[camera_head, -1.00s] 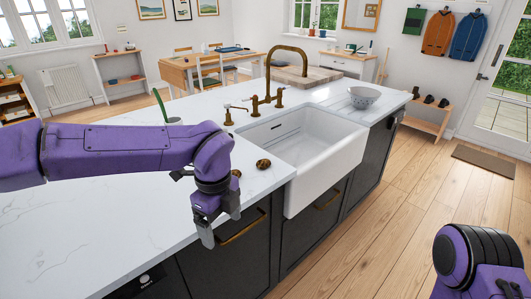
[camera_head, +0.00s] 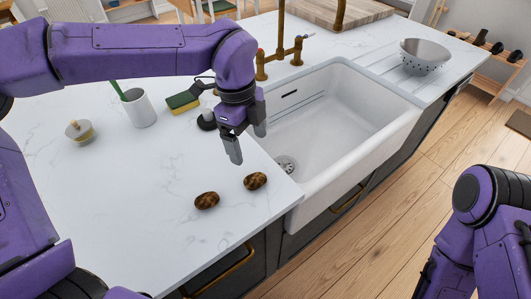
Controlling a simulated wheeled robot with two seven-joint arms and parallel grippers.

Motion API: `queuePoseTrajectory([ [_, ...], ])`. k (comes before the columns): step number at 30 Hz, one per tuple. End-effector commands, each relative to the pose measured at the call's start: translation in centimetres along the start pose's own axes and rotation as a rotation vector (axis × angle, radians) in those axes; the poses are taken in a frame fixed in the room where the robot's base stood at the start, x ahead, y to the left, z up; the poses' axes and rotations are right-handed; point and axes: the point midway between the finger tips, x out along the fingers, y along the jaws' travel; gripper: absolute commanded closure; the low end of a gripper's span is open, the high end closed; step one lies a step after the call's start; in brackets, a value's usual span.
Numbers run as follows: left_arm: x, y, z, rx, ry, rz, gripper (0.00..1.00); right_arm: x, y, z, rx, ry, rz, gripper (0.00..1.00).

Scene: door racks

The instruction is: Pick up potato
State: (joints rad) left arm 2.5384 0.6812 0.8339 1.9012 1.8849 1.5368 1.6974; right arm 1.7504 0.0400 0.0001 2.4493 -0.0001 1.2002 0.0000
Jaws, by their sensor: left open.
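Two brown, mottled, oval potatoes lie on the white marble countertop near its front edge, left of the sink. One potato (camera_head: 207,200) is on the left and the other potato (camera_head: 255,181) is a little to its right, closer to the sink. My left gripper (camera_head: 249,146) is open and empty, pointing down above the counter beside the sink's left rim, behind the potatoes in the picture. My right arm shows at the lower right over the floor; its fingertips are not clearly visible.
A white sink (camera_head: 330,125) with a brass faucet (camera_head: 281,50) is right of the potatoes. A white cup (camera_head: 139,108), a sponge (camera_head: 183,102) and a small lidded pot (camera_head: 79,131) stand at the back left. A colander (camera_head: 423,56) stands beyond the sink. The counter's front left is clear.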

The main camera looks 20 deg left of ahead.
Motion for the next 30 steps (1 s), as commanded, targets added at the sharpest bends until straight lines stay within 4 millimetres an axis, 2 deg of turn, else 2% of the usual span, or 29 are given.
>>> queuePoseTrajectory([
  [7,3.8,1.3,-0.3,0.001,-0.003,-0.010,0.14,-0.7,0.1,-0.2,-0.001,-0.002,0.001,0.57],
  [11,5.3,0.6,-0.3,0.000,-0.001,-0.002,0.14,-1.2,0.2,-0.4,-0.001,-0.002,0.001,0.57],
  [15,8.1,-0.4,-0.5,0.000,0.000,0.011,0.14,-2.5,0.3,-0.9,-0.001,-0.002,0.001,0.57],
  [18,9.8,-0.8,-0.4,-0.002,0.002,0.009,0.14,-2.4,0.2,-1.0,0.000,-0.001,0.001,0.57],
  [26,10.6,-0.9,-0.3,-0.002,0.002,0.009,0.14,-2.4,0.2,-0.9,0.000,-0.001,0.001,0.57],
  [29,10.6,-0.9,-0.3,-0.002,0.002,0.009,0.43,-2.4,0.2,-0.9,0.000,-0.001,0.001,0.57],
  [30,10.6,-0.9,-0.3,-0.002,0.002,0.009,0.56,-2.4,0.2,-0.9,0.000,-0.001,0.001,0.57],
])
